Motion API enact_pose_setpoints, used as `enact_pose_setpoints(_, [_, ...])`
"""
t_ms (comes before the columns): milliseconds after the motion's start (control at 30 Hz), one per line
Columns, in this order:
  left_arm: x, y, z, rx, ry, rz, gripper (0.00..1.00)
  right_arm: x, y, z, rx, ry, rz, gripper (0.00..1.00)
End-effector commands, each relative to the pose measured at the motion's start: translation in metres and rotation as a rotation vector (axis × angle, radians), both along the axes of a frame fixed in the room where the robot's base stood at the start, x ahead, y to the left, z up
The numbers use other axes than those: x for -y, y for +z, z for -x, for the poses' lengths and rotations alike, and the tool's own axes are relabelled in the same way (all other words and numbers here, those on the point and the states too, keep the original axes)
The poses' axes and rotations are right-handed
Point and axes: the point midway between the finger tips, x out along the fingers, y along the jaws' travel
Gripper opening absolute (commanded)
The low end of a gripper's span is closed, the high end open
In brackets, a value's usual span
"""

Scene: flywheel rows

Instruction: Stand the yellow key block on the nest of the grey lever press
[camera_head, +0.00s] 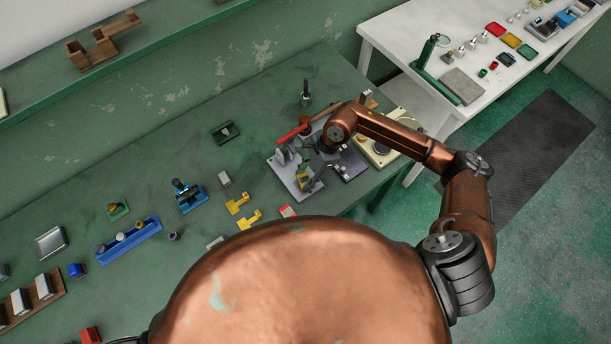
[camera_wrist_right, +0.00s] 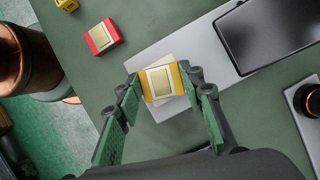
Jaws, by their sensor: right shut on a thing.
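The yellow key block (camera_wrist_right: 161,84) has a pale face panel and sits between the fingertips of my right gripper (camera_wrist_right: 160,86) in the right wrist view. The gripper is shut on it. Behind the block in that view is a pale square, probably the nest (camera_wrist_right: 150,58), on the grey base plate (camera_wrist_right: 205,50) of the press. I cannot tell whether the block touches the nest. My left gripper is not in view.
A red block (camera_wrist_right: 103,37) with a pale panel lies near the plate. A dark-topped grey device (camera_head: 350,166) and a cream device (camera_head: 377,154) stand right of the press. Yellow brackets (camera_head: 237,203) and a blue fixture (camera_head: 190,196) lie left. The bench between them has bare patches.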

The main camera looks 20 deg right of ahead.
Motion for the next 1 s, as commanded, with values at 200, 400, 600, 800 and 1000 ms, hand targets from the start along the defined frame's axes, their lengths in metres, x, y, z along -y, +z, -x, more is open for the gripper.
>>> enact_pose_setpoints(200, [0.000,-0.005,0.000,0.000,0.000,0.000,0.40,0.000,-0.006,0.000,0.000,0.000,-0.001,0.01])
enact_pose_setpoints(400, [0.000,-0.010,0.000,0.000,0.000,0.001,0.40,0.000,-0.011,0.000,0.001,0.000,-0.001,0.01])
enact_pose_setpoints(600, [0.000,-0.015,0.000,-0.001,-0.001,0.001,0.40,0.000,-0.017,0.000,0.001,0.000,-0.001,0.01])
enact_pose_setpoints(800, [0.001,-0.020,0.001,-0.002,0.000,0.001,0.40,0.000,-0.023,0.000,0.001,0.001,-0.001,0.01])
enact_pose_setpoints(1000, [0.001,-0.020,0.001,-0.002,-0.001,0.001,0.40,0.000,-0.023,0.000,0.001,0.001,-0.001,0.45])
